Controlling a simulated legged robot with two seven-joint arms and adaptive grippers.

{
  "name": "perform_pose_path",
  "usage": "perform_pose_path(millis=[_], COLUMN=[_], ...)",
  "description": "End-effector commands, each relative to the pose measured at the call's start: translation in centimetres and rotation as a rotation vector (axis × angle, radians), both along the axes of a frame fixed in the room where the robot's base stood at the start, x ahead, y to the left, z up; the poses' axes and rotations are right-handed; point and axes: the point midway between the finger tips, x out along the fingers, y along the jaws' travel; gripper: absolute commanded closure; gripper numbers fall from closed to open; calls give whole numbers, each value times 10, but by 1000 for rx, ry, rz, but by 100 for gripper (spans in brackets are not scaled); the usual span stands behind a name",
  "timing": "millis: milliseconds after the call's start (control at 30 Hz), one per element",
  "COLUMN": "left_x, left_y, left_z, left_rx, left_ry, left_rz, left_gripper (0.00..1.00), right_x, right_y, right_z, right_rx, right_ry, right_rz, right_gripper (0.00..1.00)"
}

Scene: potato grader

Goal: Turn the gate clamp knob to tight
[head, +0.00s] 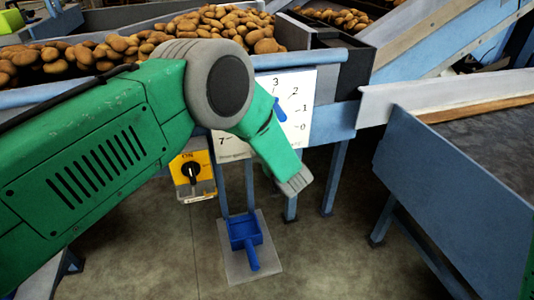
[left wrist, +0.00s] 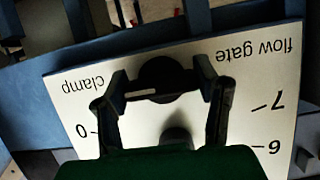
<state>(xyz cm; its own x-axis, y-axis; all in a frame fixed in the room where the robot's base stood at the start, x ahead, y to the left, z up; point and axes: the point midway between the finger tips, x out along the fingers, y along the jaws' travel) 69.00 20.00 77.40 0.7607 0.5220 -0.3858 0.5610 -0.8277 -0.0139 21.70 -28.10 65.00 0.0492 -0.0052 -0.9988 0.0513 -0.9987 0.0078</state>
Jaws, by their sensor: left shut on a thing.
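The black round clamp knob (left wrist: 166,72) sits at the edge of a white plate (left wrist: 265,70) in the left wrist view. The plate's words "flow gate" and "clamp" read upside down there. A pale line marks the knob's left part. My left gripper (left wrist: 165,90) has one finger on each side of the knob and is shut on it. The plate (head: 300,84) shows there, with dial numbers and a blue lever (head: 279,109). My right gripper is in neither view.
A yellow switch box (head: 184,165) marked ON hangs left of the plate. Potatoes (head: 220,22) fill the bed behind. A blue-sided conveyor (head: 440,175) stands at the right.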

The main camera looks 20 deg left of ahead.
Motion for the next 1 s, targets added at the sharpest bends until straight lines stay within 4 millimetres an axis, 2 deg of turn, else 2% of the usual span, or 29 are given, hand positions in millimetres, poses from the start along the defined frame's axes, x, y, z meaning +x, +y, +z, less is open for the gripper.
perform_pose_path(millis=[300,333,367,733,867,1000], left_x=[0,0,0,-5,-20,-43], left_y=[-1,-1,-1,-4,-16,-32], left_z=[0,0,0,4,12,23], left_rx=[4,4,4,4,4,5], left_ry=[3,3,3,0,1,1], left_rz=[-4,-4,-4,-3,-6,-6], left_gripper=[73,41,34,34,34,34], right_x=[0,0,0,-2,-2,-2], right_y=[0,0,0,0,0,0], right_z=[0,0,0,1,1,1], right_rx=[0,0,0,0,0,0], right_ry=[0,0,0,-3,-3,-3], right_rz=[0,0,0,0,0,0], right_gripper=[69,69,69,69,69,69])
